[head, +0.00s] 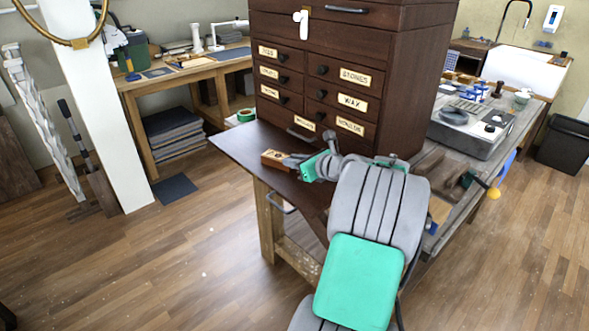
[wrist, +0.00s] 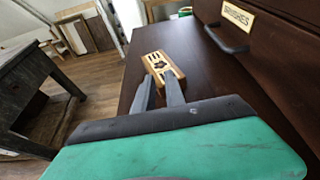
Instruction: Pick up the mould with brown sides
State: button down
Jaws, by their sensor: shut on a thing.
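The mould with brown sides (wrist: 163,62) is a small wooden block with a pale top and dark cut-out shapes. It is at the dark tabletop's left part in the wrist view, and its brown side shows in the head view (head: 273,158). My gripper (wrist: 162,80) has its two grey fingers at the near end of the mould and is shut on it. In the head view my gripper (head: 290,160) reaches the mould from the right. I cannot tell whether the mould still touches the tabletop.
The dark tabletop (head: 235,146) carries a tall brown drawer cabinet (head: 335,45) with labelled drawers and protruding handles, close behind my gripper. A green roll (head: 246,115) lies beyond the mould by the cabinet. A grey machine (head: 470,130) stands on the bench at right. The floor at left is open.

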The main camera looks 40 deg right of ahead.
aim_at(286, 170)
jog(key=f, duration=0.3)
jog(key=shift+s+a+g, duration=0.2)
jog(key=shift+a+g, duration=0.1)
jog(key=shift+a, duration=0.1)
jog(key=shift+r, duration=0.35)
jog(key=shift+w+r, duration=0.2)
jog(key=shift+r, duration=1)
jog(key=s+a+r, duration=0.6)
jog(key=a+r, duration=0.4)
jog(key=a, duration=0.1)
jog(key=shift+s+a+r+p, duration=0.25)
jog(key=shift+s+a+p, duration=0.05)
jog(key=shift+s+a, duration=0.1)
jog(key=c, duration=2.1)
grip_release()
jog(key=shift+w, duration=0.1)
jog(key=o, duration=1.7)
jog(key=shift+c, duration=0.2)
